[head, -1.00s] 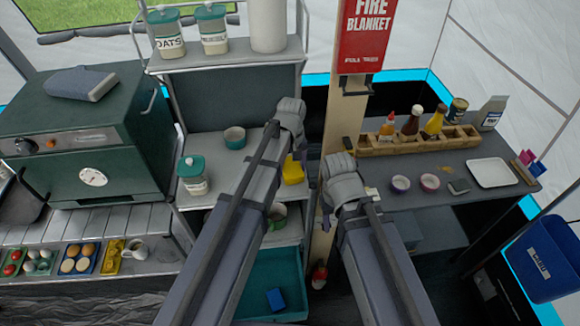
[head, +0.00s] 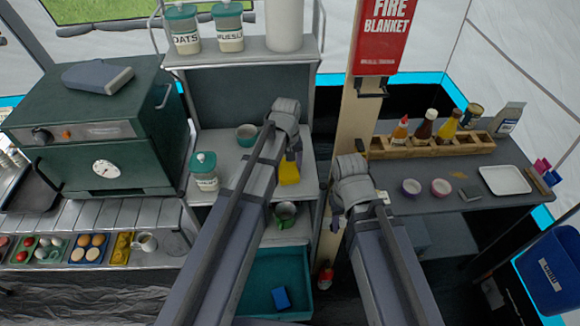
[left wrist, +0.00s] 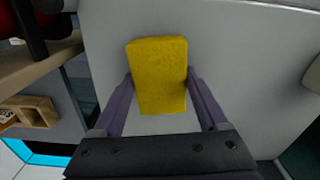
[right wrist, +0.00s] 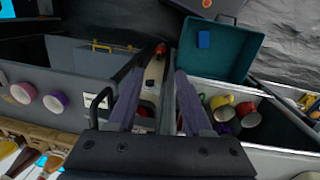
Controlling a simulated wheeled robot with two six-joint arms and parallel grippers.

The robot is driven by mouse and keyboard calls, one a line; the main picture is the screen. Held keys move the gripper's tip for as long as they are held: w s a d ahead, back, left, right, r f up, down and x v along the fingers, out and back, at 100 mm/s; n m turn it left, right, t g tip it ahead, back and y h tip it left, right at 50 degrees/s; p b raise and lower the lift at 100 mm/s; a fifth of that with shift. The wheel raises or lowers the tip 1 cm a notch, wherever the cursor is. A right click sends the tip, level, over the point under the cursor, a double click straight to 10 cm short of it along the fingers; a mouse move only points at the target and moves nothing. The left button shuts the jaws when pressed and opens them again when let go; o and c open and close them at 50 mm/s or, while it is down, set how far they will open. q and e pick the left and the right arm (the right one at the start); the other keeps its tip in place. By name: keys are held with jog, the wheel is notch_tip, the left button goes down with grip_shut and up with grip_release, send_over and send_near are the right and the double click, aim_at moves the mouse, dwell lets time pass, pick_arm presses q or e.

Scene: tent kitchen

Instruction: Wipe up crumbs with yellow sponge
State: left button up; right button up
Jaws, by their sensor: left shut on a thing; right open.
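The wooden post (head: 350,125) stands between rack and table. A teal bin (head: 262,262) sits below.

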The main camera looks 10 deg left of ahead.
pick_arm(q)
jog(key=shift+s+a+f, duration=0.1)
jog(key=shift+s+a, duration=0.2)
jog(key=shift+a, duration=0.55)
jog(key=shift+s+a+f, duration=0.1)
jog(key=shift+s+a, duration=0.15)
jog(key=shift+a, duration=0.6)
jog(key=shift+r, duration=0.1)
jog(key=shift+s+a, duration=0.25)
jog(key=shift+a, duration=0.8)
jog(key=shift+s+a, duration=0.2)
jog(key=shift+a, duration=0.8)
jog(key=shift+d+r, duration=0.1)
jog(key=shift+r+p, duration=0.45)
jog(key=shift+p, duration=0.05)
notch_tip(320, 180, up, 5)
jog(key=p, duration=0.5)
jog(key=shift+d, duration=0.1)
